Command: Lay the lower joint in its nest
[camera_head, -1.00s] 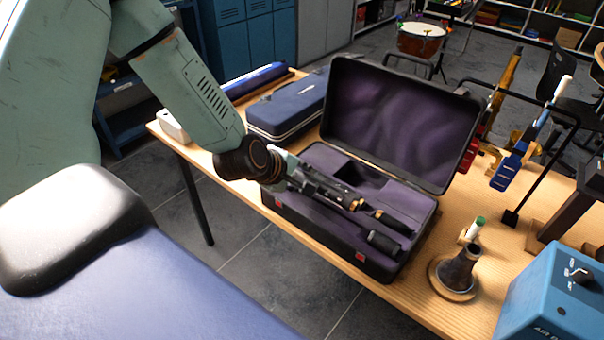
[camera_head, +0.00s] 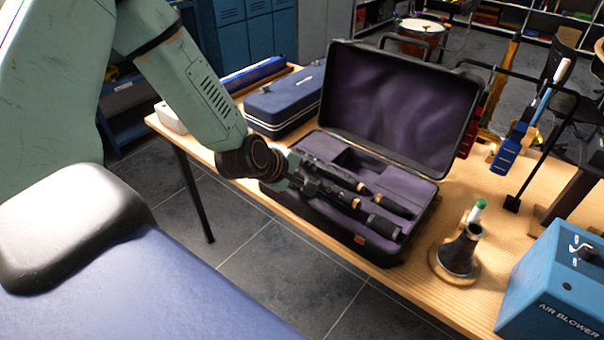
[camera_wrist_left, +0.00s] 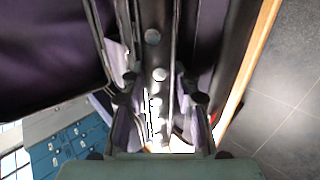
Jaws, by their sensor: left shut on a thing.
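The lower joint is a dark tube with silver keys (camera_wrist_left: 155,65). In the head view it (camera_head: 335,193) slants along the front of the open instrument case (camera_head: 312,215), with a gold-coloured ring at its right end. My left gripper (camera_head: 298,178) is shut on it near its left end. The wrist view shows the joint running between the two fingers (camera_wrist_left: 160,100). The joint is at or just above the purple lining; I cannot tell whether it rests in its nest. Another dark tube (camera_head: 345,179) lies behind it. My right gripper is not in view.
Two short black pieces (camera_head: 393,206) (camera_head: 382,224) lie at the case's right end. The lid (camera_head: 400,110) stands open behind. A blue case (camera_head: 285,103) is at the back left. A bell on a round stand (camera_head: 460,250) and a blue air blower (camera_head: 550,285) are to the right.

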